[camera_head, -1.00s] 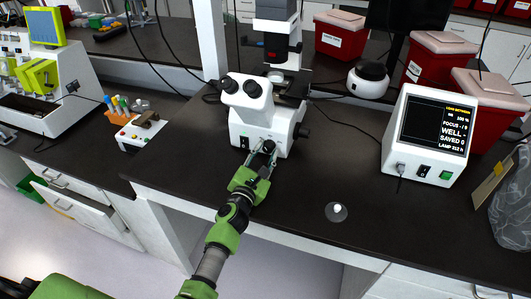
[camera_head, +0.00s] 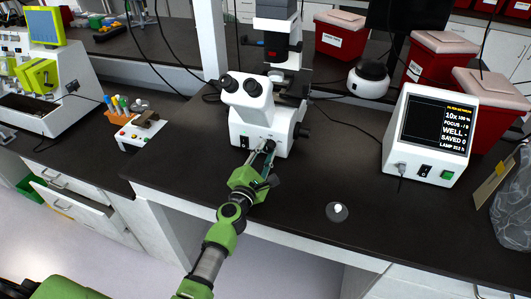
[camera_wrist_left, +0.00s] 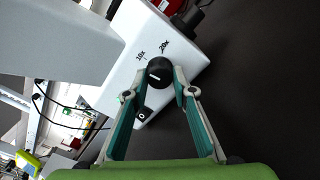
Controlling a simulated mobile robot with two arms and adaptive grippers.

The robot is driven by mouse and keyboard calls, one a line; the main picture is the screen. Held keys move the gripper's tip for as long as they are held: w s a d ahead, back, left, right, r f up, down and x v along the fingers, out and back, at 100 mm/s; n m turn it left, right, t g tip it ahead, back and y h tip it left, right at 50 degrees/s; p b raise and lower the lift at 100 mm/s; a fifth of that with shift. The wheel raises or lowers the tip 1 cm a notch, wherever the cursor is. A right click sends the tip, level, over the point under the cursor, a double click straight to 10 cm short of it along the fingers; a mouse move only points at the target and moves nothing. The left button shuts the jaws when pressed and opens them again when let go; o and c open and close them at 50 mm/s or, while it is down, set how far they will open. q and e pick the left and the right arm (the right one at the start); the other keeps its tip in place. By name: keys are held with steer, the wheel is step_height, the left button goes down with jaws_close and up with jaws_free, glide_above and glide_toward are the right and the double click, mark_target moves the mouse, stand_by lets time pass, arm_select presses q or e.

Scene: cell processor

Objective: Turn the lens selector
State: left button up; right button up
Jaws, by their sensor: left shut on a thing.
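The white microscope (camera_head: 262,110) stands on the dark bench in the head view. Its lens selector is a round black knob (camera_wrist_left: 159,71) with a white mark, on the white body with 10x and 20x labels (camera_wrist_left: 152,49) in the left wrist view. My left gripper (camera_head: 266,148) reaches the microscope's lower front in the head view. In the wrist view its two fingers (camera_wrist_left: 157,84) are closed around the knob, one on each side. The monitor (camera_head: 437,133) reads 10x, 100 %. My right gripper is not in view.
A small grey disc with a white top (camera_head: 337,211) lies near the bench's front edge. Red bins (camera_head: 437,59) stand at the back right. A rack with coloured pens (camera_head: 123,108) is at the left. The bench between microscope and monitor is mostly clear.

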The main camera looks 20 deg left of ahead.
arm_select(q)
steer(key=shift+m, duration=0.7)
steer(key=o, duration=1.1)
steer(key=shift+s, duration=0.1)
steer(key=s, duration=1.2)
steer(key=shift+a, duration=0.25)
